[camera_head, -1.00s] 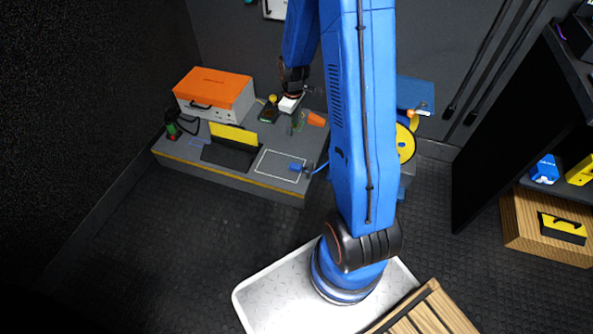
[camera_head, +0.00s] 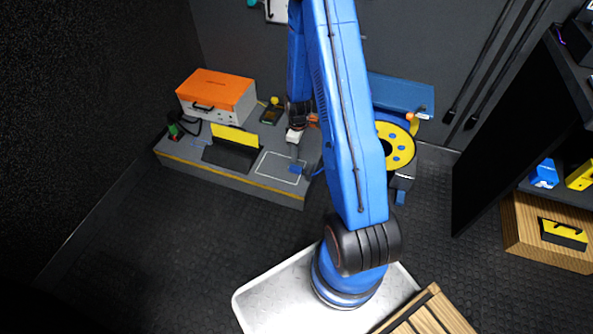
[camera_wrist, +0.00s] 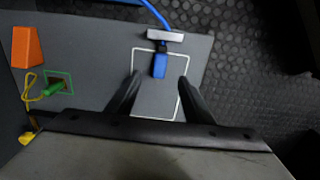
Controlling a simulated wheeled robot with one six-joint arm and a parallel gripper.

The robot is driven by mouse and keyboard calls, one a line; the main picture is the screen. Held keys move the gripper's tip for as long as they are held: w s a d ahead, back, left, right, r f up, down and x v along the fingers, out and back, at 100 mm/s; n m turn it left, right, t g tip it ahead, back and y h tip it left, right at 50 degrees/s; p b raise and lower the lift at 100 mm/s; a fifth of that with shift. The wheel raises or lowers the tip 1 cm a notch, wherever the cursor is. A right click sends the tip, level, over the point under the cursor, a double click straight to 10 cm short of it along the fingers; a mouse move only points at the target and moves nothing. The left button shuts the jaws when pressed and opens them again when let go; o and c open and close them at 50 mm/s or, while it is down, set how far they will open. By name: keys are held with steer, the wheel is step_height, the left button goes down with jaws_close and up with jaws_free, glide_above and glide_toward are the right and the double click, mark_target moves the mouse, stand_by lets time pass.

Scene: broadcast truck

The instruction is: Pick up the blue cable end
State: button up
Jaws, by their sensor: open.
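The blue cable end (camera_wrist: 159,66) lies inside a white outlined rectangle (camera_wrist: 134,72) on the grey bench, at the edge nearest the top in the wrist view. A blue cable (camera_wrist: 154,12) runs off from it past a small grey clip (camera_wrist: 151,35). The blue end also shows in the head view (camera_head: 295,169). My gripper (camera_wrist: 156,84) is open and empty, its dark fingers to either side of the outlined area. The blue end appears between and beyond the fingertips; I cannot tell the height gap. In the head view my gripper (camera_head: 295,157) is just above the blue end.
An orange-topped case (camera_head: 216,90) and a yellow-and-black stand (camera_head: 233,145) are on the bench to the left. A yellow reel (camera_head: 399,147) stands to the right.

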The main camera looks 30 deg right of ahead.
mark_target(297, 168)
steer(key=shift+f, duration=5.2)
jaws_close()
steer(key=shift+r, duration=0.1)
